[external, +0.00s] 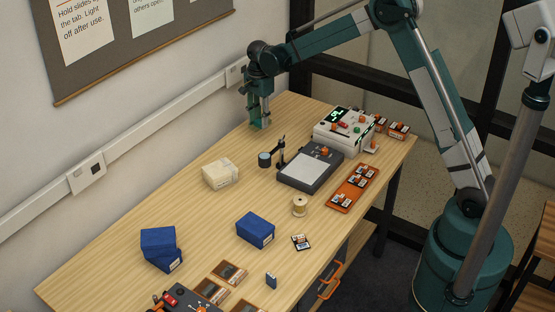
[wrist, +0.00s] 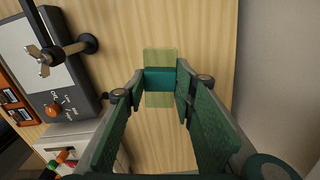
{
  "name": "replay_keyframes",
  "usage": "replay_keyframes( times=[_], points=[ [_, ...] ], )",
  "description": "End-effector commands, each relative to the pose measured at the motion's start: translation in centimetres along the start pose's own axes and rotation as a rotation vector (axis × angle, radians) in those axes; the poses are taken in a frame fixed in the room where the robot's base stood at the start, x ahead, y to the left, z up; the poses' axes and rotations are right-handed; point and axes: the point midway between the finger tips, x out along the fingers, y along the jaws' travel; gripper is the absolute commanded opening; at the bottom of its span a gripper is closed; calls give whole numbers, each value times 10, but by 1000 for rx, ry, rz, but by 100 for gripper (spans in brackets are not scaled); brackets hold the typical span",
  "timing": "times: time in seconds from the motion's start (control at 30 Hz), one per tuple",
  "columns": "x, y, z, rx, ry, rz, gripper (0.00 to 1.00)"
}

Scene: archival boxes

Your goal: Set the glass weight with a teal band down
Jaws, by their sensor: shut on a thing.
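The glass weight (wrist: 160,98) is a clear block with a teal band across its middle, seen in the wrist view. My gripper (wrist: 160,79) is shut on it, with a finger on each side at the band. In the external view my gripper (external: 260,124) points down at the far end of the wooden table, close to the tabletop. There the weight cannot be made out between the fingers. I cannot tell whether its underside touches the wood.
A dark device with a pale panel (external: 309,164) and a stand stands nearby; a white device with a green display (external: 343,128) is beyond it. A cream box (external: 220,173), blue boxes (external: 255,229) and an orange tray (external: 342,206) are nearer. Bare wood surrounds my gripper.

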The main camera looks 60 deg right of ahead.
Motion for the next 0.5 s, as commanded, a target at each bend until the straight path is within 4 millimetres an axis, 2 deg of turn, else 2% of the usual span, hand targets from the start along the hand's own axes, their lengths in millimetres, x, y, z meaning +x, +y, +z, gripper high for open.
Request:
replay_keyframes(
  times=[0.17,0.27,0.37,0.5],
  points=[
    [0,-4,-10,-7,0,0,12],
    [0,-9,-24,-15,0,0,12],
    [0,-16,-44,-30,0,0,12],
    [-2,-28,-84,-58,0,0,12]
  ],
)
